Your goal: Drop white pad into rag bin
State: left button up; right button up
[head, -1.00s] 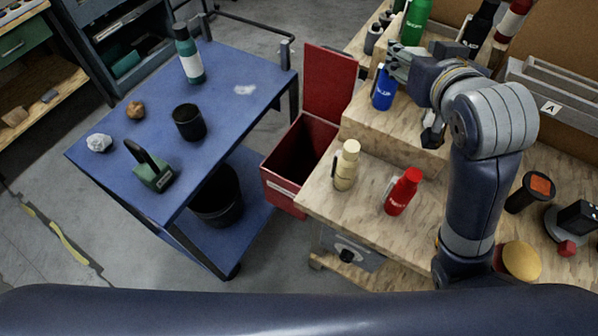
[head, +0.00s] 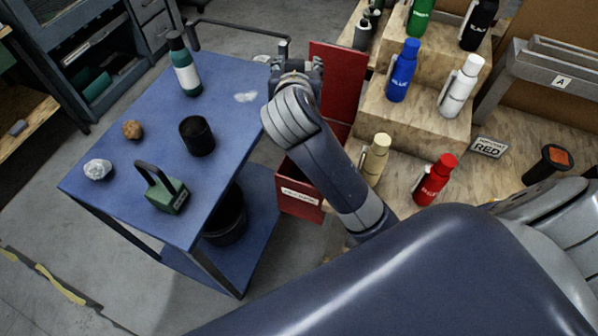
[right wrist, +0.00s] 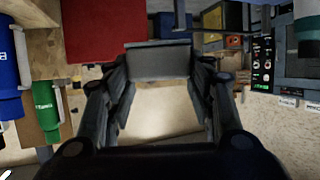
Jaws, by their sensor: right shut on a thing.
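My right gripper (head: 294,62) is in the head view, raised near the blue table's right edge, just left of the bin's upright lid. In the right wrist view, its fingers (right wrist: 160,72) are shut on a flat pad (right wrist: 158,62), which looks pale grey in shade. The pad is not clear in the head view. The red rag bin (head: 299,204) stands open between the blue table and the wooden bench, its lid (head: 338,85) raised. My right forearm hides most of its opening. Red, likely the lid, also shows in the right wrist view (right wrist: 100,30). My left gripper is not in view.
The blue table (head: 225,125) holds a teal bottle (head: 184,65), a black cup (head: 197,136), a green handled block (head: 165,190) and small lumps. Blue (head: 403,70), white (head: 460,86), cream (head: 376,158) and red (head: 435,180) bottles stand on the stepped bench.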

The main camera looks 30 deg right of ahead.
jog(key=s+d+f+m+g+h+b, duration=0.1)
jog(key=f+m+g+b, duration=0.1)
jog(key=f, duration=0.4)
jog(key=s+d+f+m+g+h+b, duration=0.1)
jog(key=d+f+m+g+h+b, duration=0.1)
jog(key=f, duration=0.5)
jog(key=d+f+m+g+h+b, duration=0.1)
jog(key=d+f+m+h+b, duration=0.1)
jog(key=f+b, duration=0.2)
notch_tip(320, 180, down, 3)
jog(key=shift+s+r+m+g+b, duration=0.15)
jog(key=shift+s+m+g+b, duration=0.15)
jog(key=shift+s+m+g, duration=0.1)
jog(key=o, duration=1.1)
jog(key=shift+o, duration=0.2)
jog(key=v, duration=0.7)
jog(key=shift+a, duration=0.3)
